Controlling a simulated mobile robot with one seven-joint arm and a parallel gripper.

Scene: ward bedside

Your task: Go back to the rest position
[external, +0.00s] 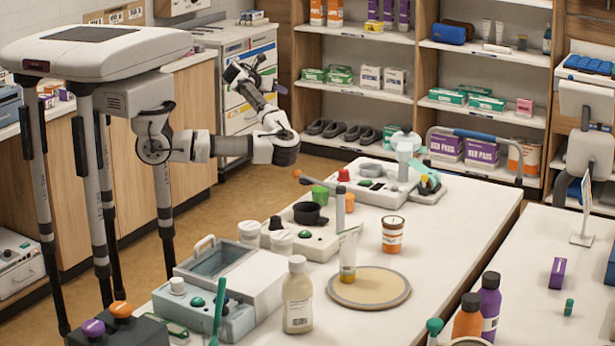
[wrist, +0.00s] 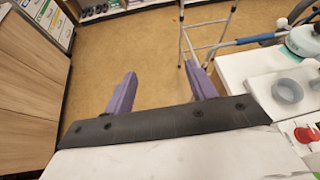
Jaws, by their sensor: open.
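My gripper (wrist: 162,92) shows in the wrist view with its two purple fingers spread apart and nothing between them, above the brown floor.
The table holds a cream bottle (external: 298,295), a round tan mat (external: 345,291), an orange-labelled cup (external: 392,234) and several devices. A shelf (external: 350,93) with boxes and shoes stands behind. A walker frame (wrist: 205,45) stands on the floor. Floor beside the table is partly clear.

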